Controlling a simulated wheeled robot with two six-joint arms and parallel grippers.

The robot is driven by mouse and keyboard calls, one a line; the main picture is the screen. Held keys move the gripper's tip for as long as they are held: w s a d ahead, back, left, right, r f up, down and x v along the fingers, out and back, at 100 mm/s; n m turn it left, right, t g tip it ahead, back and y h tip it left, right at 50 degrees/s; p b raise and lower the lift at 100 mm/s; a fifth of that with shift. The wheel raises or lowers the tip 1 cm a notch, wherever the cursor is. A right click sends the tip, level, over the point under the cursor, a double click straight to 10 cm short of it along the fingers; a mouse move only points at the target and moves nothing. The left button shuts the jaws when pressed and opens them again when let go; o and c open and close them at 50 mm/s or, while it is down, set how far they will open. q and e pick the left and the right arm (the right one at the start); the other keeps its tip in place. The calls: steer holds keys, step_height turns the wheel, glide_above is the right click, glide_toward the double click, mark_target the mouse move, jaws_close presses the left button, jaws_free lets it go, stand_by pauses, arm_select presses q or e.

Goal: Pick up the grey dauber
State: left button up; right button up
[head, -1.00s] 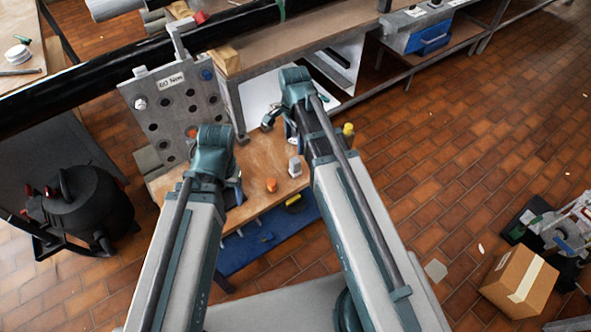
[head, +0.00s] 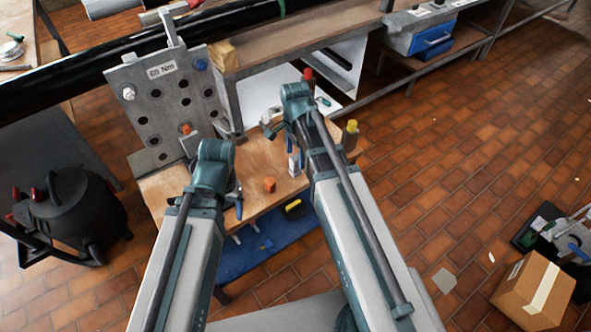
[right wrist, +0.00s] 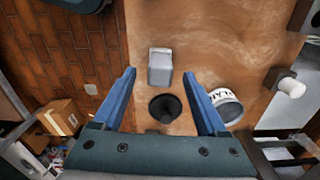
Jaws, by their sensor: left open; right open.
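A small grey block-shaped thing, which looks like the grey dauber (right wrist: 160,68), stands on the brown bench top in the right wrist view. It lies ahead, between the lines of my right gripper's two blue fingers, and I see no contact. In the head view the dauber (head: 294,165) is partly covered by my right gripper (head: 284,140). My right gripper (right wrist: 160,80) is open and empty above the bench. My left gripper (head: 236,200) is open near the bench's left front and holds nothing that I can see.
A black round thing (right wrist: 165,108) and a white labelled tin (right wrist: 227,105) are close to the dauber. An orange piece (head: 269,185) sits on the bench (head: 254,160). A drilled grey plate (head: 165,105) stands at the bench's left. A yellow-topped bottle (head: 350,134) stands at the right.

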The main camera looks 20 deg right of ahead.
mark_target(296, 158)
step_height(296, 158, down, 3)
steer(key=shift+b, duration=1)
arm_select(q)
step_height(296, 158, down, 3)
steer(key=shift+r, duration=0.1)
arm_select(e)
steer(key=shift+r, duration=0.1)
jaws_close()
